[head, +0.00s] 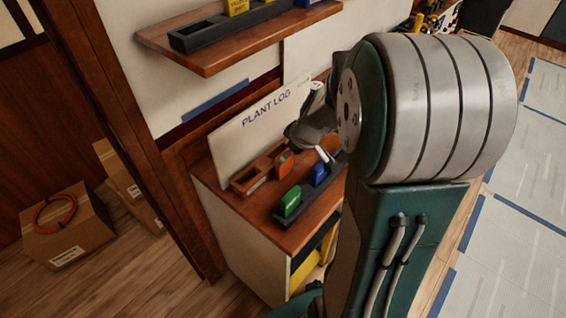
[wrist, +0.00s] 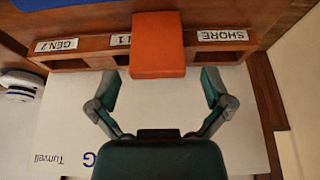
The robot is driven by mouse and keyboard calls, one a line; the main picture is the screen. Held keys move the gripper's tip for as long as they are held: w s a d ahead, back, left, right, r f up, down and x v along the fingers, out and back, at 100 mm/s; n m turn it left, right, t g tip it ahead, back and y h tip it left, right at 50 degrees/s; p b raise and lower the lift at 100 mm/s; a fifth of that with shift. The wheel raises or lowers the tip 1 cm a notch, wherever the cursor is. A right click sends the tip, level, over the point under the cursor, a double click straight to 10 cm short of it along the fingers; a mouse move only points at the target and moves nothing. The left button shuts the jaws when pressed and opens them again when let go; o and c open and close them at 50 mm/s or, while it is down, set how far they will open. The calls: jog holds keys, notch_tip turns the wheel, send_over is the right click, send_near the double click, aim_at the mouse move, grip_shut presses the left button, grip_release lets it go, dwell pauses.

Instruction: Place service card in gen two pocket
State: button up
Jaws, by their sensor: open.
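An orange card (wrist: 158,45) stands at the middle pocket of the wooden rack (wrist: 85,62) in the wrist view and partly covers that pocket's label, which ends in "1". No writing shows on the card. The GEN 2 label (wrist: 62,45) is at the picture's left and the SHORE label (wrist: 222,35) at the right. The pocket by GEN 2 looks empty. My gripper (wrist: 160,87) is open, with one finger to each side of the card's near edge, apart from it. In the head view, the orange card (head: 284,163) stands in the rack beside my gripper.
A dark tray (head: 281,218) on the cabinet top holds a green card (head: 289,202) and a blue card (head: 319,174). A PLANT LOG board (head: 240,133) stands behind the rack. A wall shelf (head: 205,62) with another dark tray is above. Cardboard boxes (head: 66,228) lie at left.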

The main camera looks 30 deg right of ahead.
aim_at(281, 173)
jog(key=x, duration=0.5)
jog(key=shift+w+d+f, duration=0.1)
jog(key=shift+w+f, duration=0.15)
jog(key=shift+w, duration=0.1)
jog(key=shift+s, duration=0.1)
jog(key=c, duration=1)
